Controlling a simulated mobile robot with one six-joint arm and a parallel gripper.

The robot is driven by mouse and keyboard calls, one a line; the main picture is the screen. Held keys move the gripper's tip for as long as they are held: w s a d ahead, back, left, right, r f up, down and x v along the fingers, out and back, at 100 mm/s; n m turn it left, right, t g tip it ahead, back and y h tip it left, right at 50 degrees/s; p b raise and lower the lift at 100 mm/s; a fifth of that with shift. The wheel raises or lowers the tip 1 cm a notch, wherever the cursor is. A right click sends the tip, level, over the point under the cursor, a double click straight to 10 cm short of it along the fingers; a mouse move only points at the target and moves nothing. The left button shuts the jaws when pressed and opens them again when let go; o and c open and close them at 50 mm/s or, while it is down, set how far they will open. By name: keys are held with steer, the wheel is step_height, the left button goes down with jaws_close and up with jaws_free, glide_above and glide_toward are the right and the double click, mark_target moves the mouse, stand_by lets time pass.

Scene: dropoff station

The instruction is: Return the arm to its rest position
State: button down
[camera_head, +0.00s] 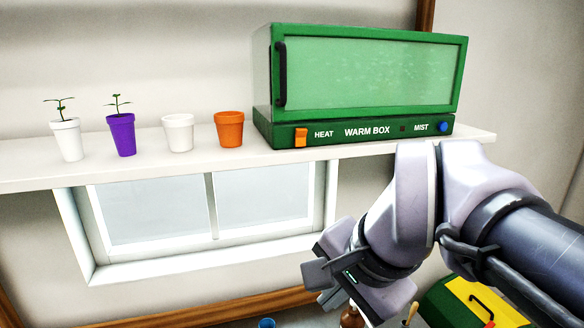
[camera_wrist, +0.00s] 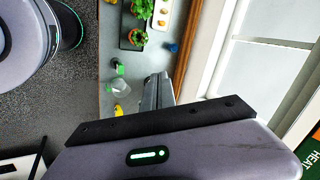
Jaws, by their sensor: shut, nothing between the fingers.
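My arm reaches in from the right in the head view, bent in front of the wall below the shelf. My gripper (camera_head: 322,272) is at its left end, in front of the lower right part of the window, clear of the shelf. In the wrist view the fingers of my gripper (camera_wrist: 158,90) are together over the counter, with nothing seen between them. Part of the gripper in the head view is hidden by its own housing.
The shelf (camera_head: 30,176) holds several pots and the green warm box (camera_head: 365,75). Below is a window (camera_head: 160,210). A green and yellow box (camera_head: 475,305) sits at lower right. The counter (camera_wrist: 112,55) bears potted plants (camera_wrist: 138,37), a clear bottle (camera_wrist: 120,86) and a blue cup (camera_wrist: 172,48).

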steer(key=s+d+f+n+b, duration=0.1)
steer(key=s+f+b, duration=0.2)
steer(key=f+b, duration=0.3)
steer(key=s+d+f+n+b, duration=0.2)
steer(key=f+b, duration=0.4)
steer(key=f, duration=1)
steer(key=s+d+f+n+b, duration=0.2)
steer(key=s+f+b, duration=0.2)
steer(key=f, duration=0.7)
steer(key=shift+t+h+b, duration=0.3)
steer(key=shift+t+b, duration=0.1)
steer(key=shift+b, duration=0.75)
